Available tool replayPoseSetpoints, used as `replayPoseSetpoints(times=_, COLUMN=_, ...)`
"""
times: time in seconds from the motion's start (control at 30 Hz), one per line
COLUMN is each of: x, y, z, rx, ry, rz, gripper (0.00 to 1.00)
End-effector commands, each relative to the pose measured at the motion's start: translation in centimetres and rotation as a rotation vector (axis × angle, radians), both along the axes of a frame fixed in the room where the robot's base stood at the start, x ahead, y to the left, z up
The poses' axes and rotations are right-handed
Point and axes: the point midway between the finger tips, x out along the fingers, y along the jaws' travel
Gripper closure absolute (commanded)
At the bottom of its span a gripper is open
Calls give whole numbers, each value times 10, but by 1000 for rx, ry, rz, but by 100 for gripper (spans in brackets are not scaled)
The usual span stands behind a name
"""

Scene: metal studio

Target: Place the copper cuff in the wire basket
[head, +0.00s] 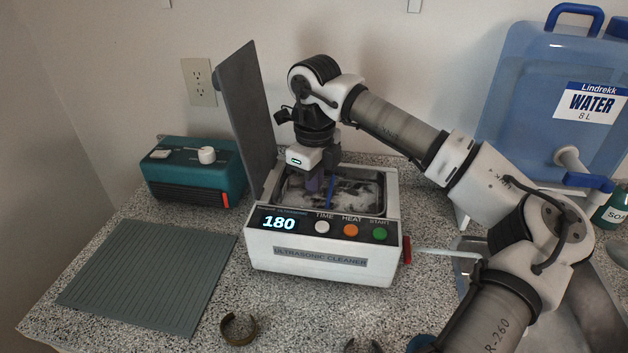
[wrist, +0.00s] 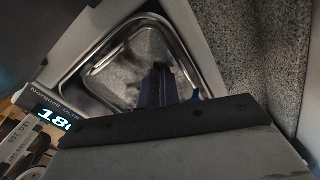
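A brownish open metal cuff (head: 238,329), which looks like the copper cuff, lies on the counter in front of the ultrasonic cleaner (head: 320,262), well away from my gripper. My gripper (head: 317,183) points down into the cleaner's open tank. Its dark purple fingers also show in the wrist view (wrist: 158,88), close together; whether they hold anything is unclear. The wire basket itself cannot be made out clearly in the speckled tank.
The cleaner's grey lid (head: 246,115) stands open at its left. A ribbed grey mat (head: 150,277) and a teal box (head: 195,172) are on the left. A water jug (head: 545,110) stands at right. Dark curved pieces (head: 376,347) are cut off at the bottom edge.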

Motion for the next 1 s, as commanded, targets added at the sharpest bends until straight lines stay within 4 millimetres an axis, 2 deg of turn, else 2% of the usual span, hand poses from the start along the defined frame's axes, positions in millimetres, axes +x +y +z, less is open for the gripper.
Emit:
replayPoseSetpoints(times=0.37, x=1, y=1, z=-5, rx=-1, ry=-1, rz=0, gripper=100)
replayPoseSetpoints(times=0.47, x=1, y=1, z=-4, rx=-1, ry=-1, rz=0, gripper=87)
replayPoseSetpoints(times=0.73, x=1, y=1, z=-3, rx=-1, ry=-1, rz=0, gripper=87)
replayPoseSetpoints(times=0.87, x=2, y=1, z=3, rx=0, ry=-2, rz=0, gripper=87)
replayPoseSetpoints(times=1.0, x=2, y=1, z=26, rx=-3, ry=-4, rz=-1, gripper=87)
